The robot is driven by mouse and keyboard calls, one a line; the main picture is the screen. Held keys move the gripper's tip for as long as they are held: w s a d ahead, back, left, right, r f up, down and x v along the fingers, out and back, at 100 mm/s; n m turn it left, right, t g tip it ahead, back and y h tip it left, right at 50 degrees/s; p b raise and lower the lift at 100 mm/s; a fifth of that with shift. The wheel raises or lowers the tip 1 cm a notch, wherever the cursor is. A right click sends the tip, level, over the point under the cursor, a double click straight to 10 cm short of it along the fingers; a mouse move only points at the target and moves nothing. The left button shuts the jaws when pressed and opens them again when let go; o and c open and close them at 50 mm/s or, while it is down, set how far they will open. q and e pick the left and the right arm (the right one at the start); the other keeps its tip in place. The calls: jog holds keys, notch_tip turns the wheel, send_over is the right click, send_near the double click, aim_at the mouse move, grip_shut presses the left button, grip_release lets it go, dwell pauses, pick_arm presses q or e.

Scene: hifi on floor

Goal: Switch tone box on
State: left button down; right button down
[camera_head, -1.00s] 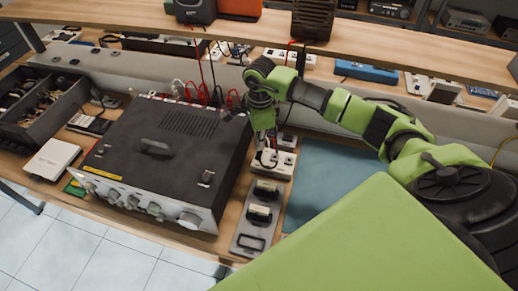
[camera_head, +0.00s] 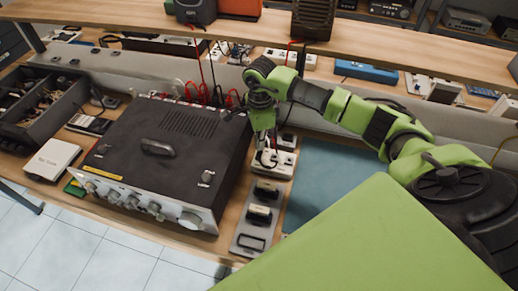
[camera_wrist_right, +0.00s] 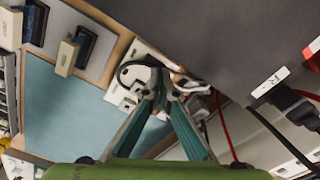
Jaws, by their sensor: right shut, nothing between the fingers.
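A large black box with a row of knobs on its silver front (camera_head: 145,200) stands on the table in the head view; no marking there tells me whether it is the tone box. Its dark side also shows in the right wrist view (camera_wrist_right: 220,40). My right gripper (camera_head: 266,158) points down just right of this box, over a white socket strip (camera_head: 283,160). In the right wrist view, the gripper's fingertips (camera_wrist_right: 162,88) are close together beside a dark plug or ring on the white strip (camera_wrist_right: 125,92). Contact is hard to tell. My left gripper is out of view.
A grey plate with two black-and-cream switch-like parts (camera_head: 258,215) lies in front of the strip. A blue mat (camera_head: 325,180) is bare. A divided parts tray (camera_head: 45,115) and a white box (camera_head: 52,158) are at left. Red and black cables (camera_head: 215,92) rise behind the black box.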

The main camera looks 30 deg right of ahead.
aim_at(260, 152)
jog(key=shift+s+f+b, duration=0.1)
jog(key=shift+f+b, duration=0.95)
jog(key=shift+f, duration=0.15)
dwell(0.4)
jog(key=shift+r, duration=0.15)
jog(key=shift+r+p, duration=0.7)
jog(key=shift+r, duration=0.2)
jog(key=shift+r+p, duration=1.25)
jog(key=shift+r, duration=1.25)
